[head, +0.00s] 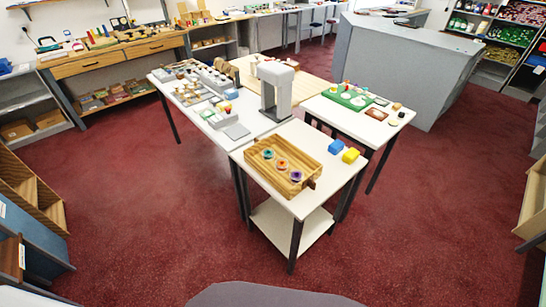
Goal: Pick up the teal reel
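The teal reel (268,154) is a small round piece at the left end of a row in a wooden tray (262,171). An orange reel (282,164) sits in the middle of the row and a purple reel (296,176) at the right end. The tray lies on the nearest white table (321,176), which has a lower shelf. Neither of my grippers is in view, and nothing covers the teal reel.
White tables with small items adjoin at the back left and right. Red floor (130,220) is open in front and to the left.

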